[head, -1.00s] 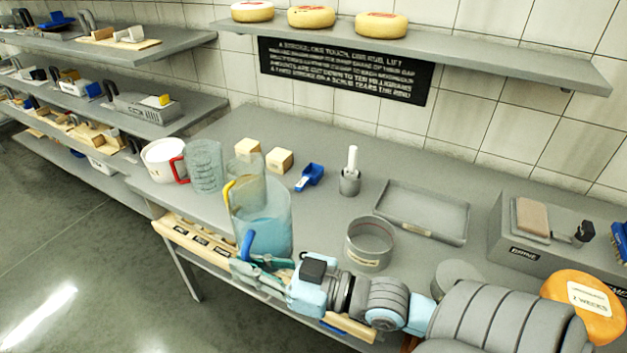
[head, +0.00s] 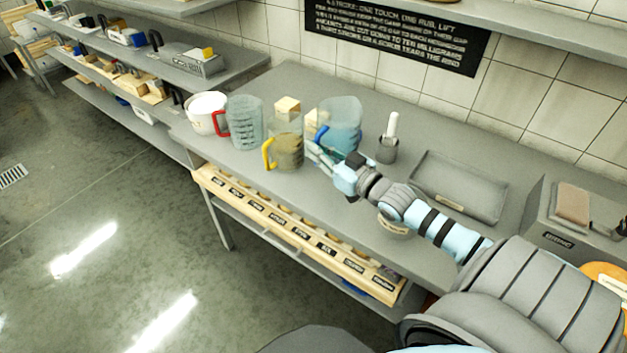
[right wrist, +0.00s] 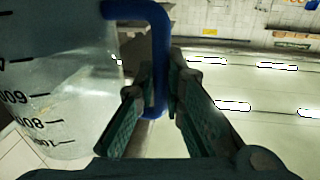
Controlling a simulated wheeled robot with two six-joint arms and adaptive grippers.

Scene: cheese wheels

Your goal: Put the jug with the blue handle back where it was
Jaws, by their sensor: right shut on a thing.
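The clear jug with the blue handle (head: 341,118) is at the back of the counter, right of the yellow-handled jug (head: 285,148), with blue-teal liquid low in it. My right gripper (head: 317,152) is shut on its blue handle; in the right wrist view the gripper (right wrist: 157,92) has a finger on each side of the handle (right wrist: 160,50), beside the clear graduated wall (right wrist: 60,75). The jug looks about upright in the head view. I cannot tell whether its base touches the counter. My left gripper is not in view.
A red-handled jug (head: 245,120) and white tub (head: 204,115) stand at left. A wooden block (head: 288,106) is behind the yellow-handled jug. A grey cup with a white-handled tool (head: 388,150) stands close right of the jug. A tray (head: 462,193) lies farther right. The front counter strip is mostly clear.

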